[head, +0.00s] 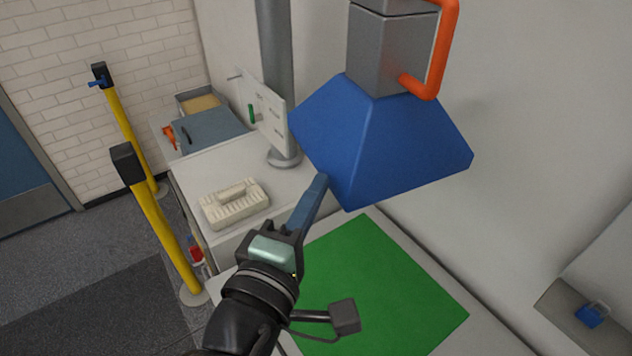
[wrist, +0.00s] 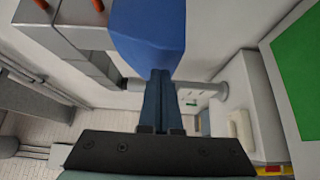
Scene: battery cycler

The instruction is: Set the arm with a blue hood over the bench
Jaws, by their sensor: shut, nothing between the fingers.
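The blue hood (head: 375,140) hangs from a grey box-shaped arm end (head: 385,45) with an orange handle (head: 445,50). The handle is clear of my gripper.
A grey post (head: 278,80) stands behind, beside a white panel (head: 262,108). A cream ribbed block (head: 235,203) lies on the white counter left of my gripper. Yellow posts (head: 165,225) stand at the left. A blue padlock-like item (head: 590,316) sits at the right.

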